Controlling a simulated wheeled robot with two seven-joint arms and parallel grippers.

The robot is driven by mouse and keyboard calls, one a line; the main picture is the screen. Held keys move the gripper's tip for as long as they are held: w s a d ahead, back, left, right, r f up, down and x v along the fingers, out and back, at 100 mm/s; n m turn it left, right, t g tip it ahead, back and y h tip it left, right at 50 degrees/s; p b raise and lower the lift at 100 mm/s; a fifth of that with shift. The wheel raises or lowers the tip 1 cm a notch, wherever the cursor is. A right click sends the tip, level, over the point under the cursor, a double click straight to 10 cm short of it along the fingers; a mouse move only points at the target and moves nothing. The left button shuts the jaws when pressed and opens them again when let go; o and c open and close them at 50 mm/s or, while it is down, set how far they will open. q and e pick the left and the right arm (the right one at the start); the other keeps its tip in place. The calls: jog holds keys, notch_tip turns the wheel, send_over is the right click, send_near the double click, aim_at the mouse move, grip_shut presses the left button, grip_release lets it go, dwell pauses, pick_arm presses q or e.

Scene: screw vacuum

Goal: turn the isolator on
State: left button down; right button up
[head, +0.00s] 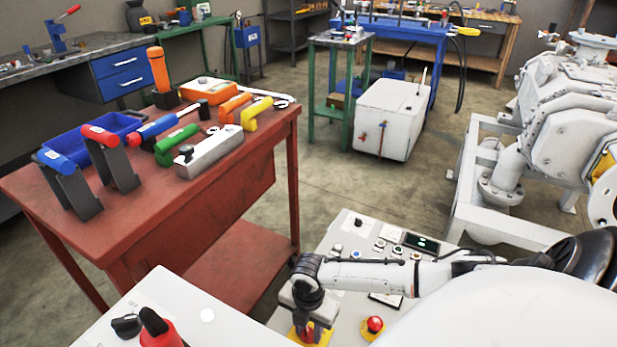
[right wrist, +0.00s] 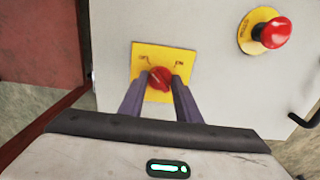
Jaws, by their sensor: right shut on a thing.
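The isolator is a red rotary knob (right wrist: 159,78) on a square yellow plate (right wrist: 150,57), set in a light grey control panel (right wrist: 205,30). In the head view its yellow plate (head: 326,337) shows at the bottom, partly hidden under my right gripper (head: 309,328). In the right wrist view the two fingers of my right gripper (right wrist: 160,88) stand on either side of the knob and are shut on it. The fingers cover parts of the plate's lower edge and its markings. My left gripper is in neither view.
A red emergency stop button (right wrist: 274,32) sits on a yellow disc right of the isolator. Small buttons and a green-lit display (head: 421,243) lie farther up the panel. A red table (head: 170,215) with tools stands at left. A white box (head: 388,120) stands behind.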

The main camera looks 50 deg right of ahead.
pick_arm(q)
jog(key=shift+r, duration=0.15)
pick_arm(e)
jog(key=m+p, duration=0.2)
jog(key=shift+r+p, duration=0.25)
jog(key=shift+p, duration=0.15)
jog(key=m+p, duration=0.2)
jog(key=shift+m, duration=0.4)
jog(key=shift+m+p, duration=0.5)
jog(key=shift+p, duration=0.1)
jog(key=m+p, duration=0.3)
jog(key=m, duration=0.2)
jog(key=shift+f+p, duration=0.1)
jog(key=shift+p, duration=0.2)
jog(key=m+p, duration=0.1)
jog(key=m, duration=0.2)
pick_arm(q)
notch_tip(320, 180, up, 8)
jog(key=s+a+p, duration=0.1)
jog(key=p, duration=0.1)
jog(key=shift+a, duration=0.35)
pick_arm(e)
jog(key=shift+f+m, duration=0.15)
jog(key=shift+m, duration=1.95)
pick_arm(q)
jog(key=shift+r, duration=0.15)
